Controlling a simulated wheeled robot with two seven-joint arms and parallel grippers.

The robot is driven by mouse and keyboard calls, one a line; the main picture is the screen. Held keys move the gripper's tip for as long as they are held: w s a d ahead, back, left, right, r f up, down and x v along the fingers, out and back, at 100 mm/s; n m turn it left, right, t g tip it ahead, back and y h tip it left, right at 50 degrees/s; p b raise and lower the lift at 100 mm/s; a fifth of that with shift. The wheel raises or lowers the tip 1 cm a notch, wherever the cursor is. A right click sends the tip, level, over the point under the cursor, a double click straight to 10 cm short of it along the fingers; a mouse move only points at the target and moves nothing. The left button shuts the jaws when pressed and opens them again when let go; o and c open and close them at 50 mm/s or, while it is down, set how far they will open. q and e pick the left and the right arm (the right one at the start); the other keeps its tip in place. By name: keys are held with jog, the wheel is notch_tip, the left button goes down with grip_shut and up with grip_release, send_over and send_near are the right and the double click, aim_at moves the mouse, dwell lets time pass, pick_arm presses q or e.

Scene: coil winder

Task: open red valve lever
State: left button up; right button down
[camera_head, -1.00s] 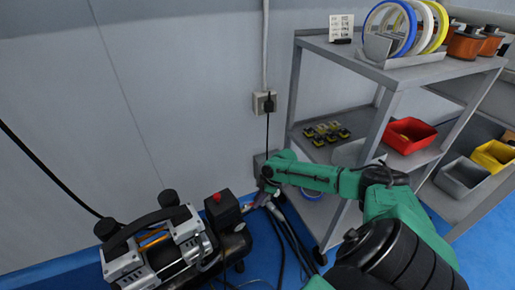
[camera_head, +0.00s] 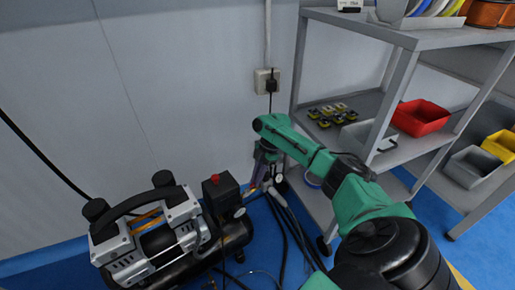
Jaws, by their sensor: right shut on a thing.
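My right arm reaches in from the lower right, and its gripper (camera_head: 266,180) points down at the fittings beside the compressor (camera_head: 165,235). The gripper is small in view and shut near the hose end and a small round gauge (camera_head: 278,178). The lever itself is mostly hidden by the gripper, so its angle cannot be told. The compressor stands on the blue floor at the lower left, with a black box topped by a red knob (camera_head: 215,178). My left gripper is not in view.
A grey shelf rack (camera_head: 385,150) stands close to the right of my gripper, with a red bin (camera_head: 420,117) and small parts on it. Hoses (camera_head: 290,225) run over the floor below the gripper. A wall outlet (camera_head: 266,80) with a cable is behind.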

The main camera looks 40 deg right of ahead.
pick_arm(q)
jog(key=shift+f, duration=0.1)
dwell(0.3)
pick_arm(e)
jog(key=c, duration=0.9)
grip_release()
jog(key=shift+o, duration=0.2)
pick_arm(q)
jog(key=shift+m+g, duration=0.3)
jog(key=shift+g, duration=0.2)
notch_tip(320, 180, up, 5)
jog(key=p, duration=0.4)
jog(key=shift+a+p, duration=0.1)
jog(key=shift+p, duration=0.2)
pick_arm(e)
jog(key=v, duration=1.4)
jog(key=shift+r, duration=0.25)
